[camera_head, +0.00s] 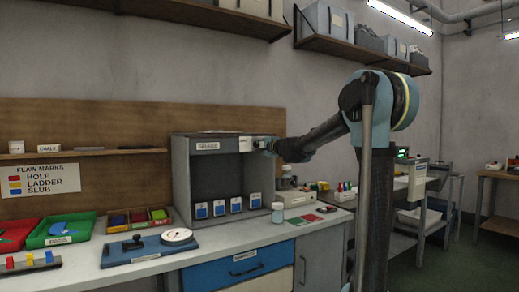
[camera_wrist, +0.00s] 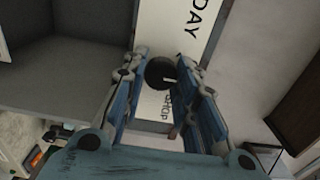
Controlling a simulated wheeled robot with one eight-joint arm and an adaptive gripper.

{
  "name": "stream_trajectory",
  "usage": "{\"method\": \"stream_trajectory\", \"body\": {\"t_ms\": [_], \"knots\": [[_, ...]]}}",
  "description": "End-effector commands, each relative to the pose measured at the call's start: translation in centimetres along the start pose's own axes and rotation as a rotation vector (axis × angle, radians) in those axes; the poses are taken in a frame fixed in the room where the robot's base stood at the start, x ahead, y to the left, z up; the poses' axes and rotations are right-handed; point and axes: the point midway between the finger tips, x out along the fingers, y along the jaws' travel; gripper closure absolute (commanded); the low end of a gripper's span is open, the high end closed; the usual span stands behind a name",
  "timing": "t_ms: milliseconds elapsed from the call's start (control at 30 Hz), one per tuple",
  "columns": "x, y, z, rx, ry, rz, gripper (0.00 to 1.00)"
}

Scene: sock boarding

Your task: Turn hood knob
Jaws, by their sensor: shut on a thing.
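The grey hood (camera_head: 181,180) stands on the bench against the wood back panel, its front open. Its knob (camera_wrist: 160,71) is round and dark with a pale mark, on a white labelled strip of the hood's upper front, in the wrist view. My gripper (camera_wrist: 165,62) has one finger on each side of the knob and is shut on it.
Several blue-and-white labelled blocks (camera_head: 235,205) stand inside the hood. A jar (camera_head: 277,213) stands at its right front. A green tray (camera_head: 62,231) and a blue board with a white dial (camera_head: 148,250) lie to the left. Shelves with bins (camera_head: 325,20) hang above.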

Motion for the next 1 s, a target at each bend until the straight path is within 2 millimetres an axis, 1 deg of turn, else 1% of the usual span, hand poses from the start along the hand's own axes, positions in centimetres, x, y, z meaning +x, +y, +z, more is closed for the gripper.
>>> {"method": "stream_trajectory", "body": {"t_ms": [433,467,500,533,867,1000], "knots": [[-0.13,0.23,0.10,-0.013,-0.001,0.001,0.97],[-0.13,0.23,0.09,-0.013,-0.001,0.001,0.68],[-0.13,0.23,0.09,-0.013,-0.001,0.001,0.59],[-0.12,0.21,0.08,-0.013,-0.001,0.001,0.53],[-0.11,0.10,0.07,-0.011,-0.001,0.000,0.53],[-0.77,0.08,0.04,-0.011,-0.001,0.000,0.53]]}}
